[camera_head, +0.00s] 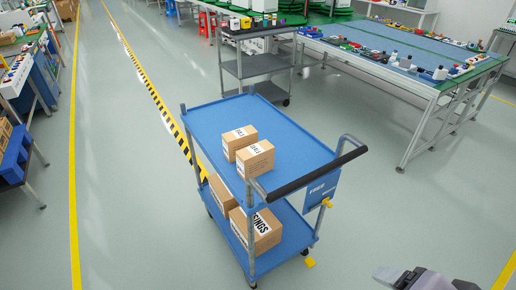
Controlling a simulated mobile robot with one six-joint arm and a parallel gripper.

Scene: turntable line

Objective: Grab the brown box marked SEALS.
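Two brown boxes stand on the top shelf of a blue cart. The rear box (238,142) and the front box (255,160) each have a white label with black print, too small to read surely. Two larger brown boxes are on the lower shelf. The front one (262,232) has a label ending in "SINGS"; the other (221,196) is partly hidden behind the upper shelf. I cannot tell which box is marked SEALS. My gripper (388,276) is partly in view at the bottom right, apart from the cart, its fingers not clear.
The blue cart (210,118) has a black handle (318,172) and a blue sign (322,188) on its near right side. A grey cart (255,66) stands behind it. A long blue-topped table (400,48) is at the right.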

